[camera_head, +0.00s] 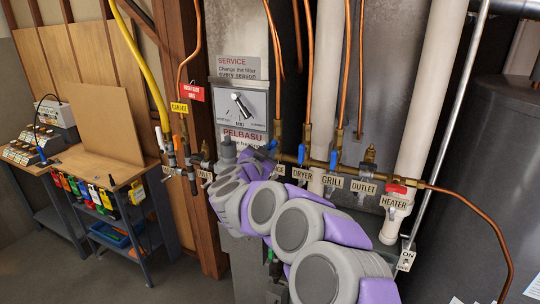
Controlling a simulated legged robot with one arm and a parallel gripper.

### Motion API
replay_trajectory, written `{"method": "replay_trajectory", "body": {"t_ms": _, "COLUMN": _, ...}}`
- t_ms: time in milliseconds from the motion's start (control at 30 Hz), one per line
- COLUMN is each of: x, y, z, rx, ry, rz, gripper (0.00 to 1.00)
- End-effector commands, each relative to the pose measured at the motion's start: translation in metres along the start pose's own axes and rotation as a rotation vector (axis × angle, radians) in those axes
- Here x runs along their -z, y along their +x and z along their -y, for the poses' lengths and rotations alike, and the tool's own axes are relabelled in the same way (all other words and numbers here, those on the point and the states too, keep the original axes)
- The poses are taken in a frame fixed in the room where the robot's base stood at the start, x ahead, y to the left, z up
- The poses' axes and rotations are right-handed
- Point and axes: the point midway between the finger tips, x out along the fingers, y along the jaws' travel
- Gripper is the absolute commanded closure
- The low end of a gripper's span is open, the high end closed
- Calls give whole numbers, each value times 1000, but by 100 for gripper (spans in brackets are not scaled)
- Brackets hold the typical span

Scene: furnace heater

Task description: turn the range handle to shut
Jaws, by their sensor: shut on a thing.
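My arm reaches up from the lower right to the row of gas valves, and its links cover much of the pipe there. My gripper (258,153) is at the far end, mostly hidden behind my own links. It is shut by a small blue handle (271,146), the best candidate for the range handle. A tag (277,168) beside it is partly covered, and its word cannot be read. The handle's exact angle and the fingers' hold on it cannot be made out.
To the right are the DRYER (302,173), GRILL (333,181), OUTLET (363,187) and HEATER (395,202) tags, with blue handles and a red one. A grey dial panel (240,107) is above. A workbench (105,165) stands left, with open floor before it.

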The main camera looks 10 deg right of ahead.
Motion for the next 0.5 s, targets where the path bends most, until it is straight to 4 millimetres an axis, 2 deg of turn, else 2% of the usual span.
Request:
{"method": "replay_trajectory", "body": {"t_ms": 267, "x": -1, "y": -1, "z": 0, "rx": 1, "ry": 5, "rz": 2, "gripper": 100}}
{"method": "replay_trajectory", "body": {"t_ms": 500, "x": -1, "y": -1, "z": 1, "rx": 2, "ry": 129, "rz": -1, "gripper": 100}}
